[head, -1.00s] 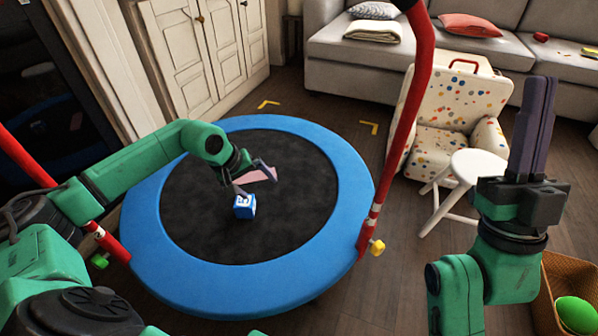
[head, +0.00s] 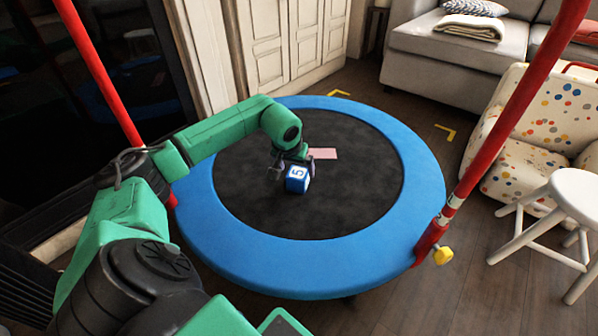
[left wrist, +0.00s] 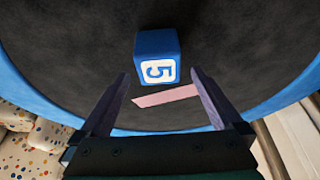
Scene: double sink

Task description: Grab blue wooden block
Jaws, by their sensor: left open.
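The blue block (head: 297,179), with a white-framed 5 on one face, rests on the black bed of the round trampoline (head: 345,215). My left gripper (head: 291,170) is open over the trampoline, right by the block in the head view. In the left wrist view, the block (left wrist: 157,58) is ahead of the two spread fingertips (left wrist: 158,76), roughly centred between them. I cannot tell whether a finger touches it. Nothing is held. My right gripper is out of view.
A flat pink piece (head: 323,154) lies on the trampoline bed behind the block. Red poles (head: 510,100) rise from the blue rim. A spotted armchair (head: 540,130) and a white stool (head: 575,200) stand at the right. A grey sofa (head: 440,55) is at the back.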

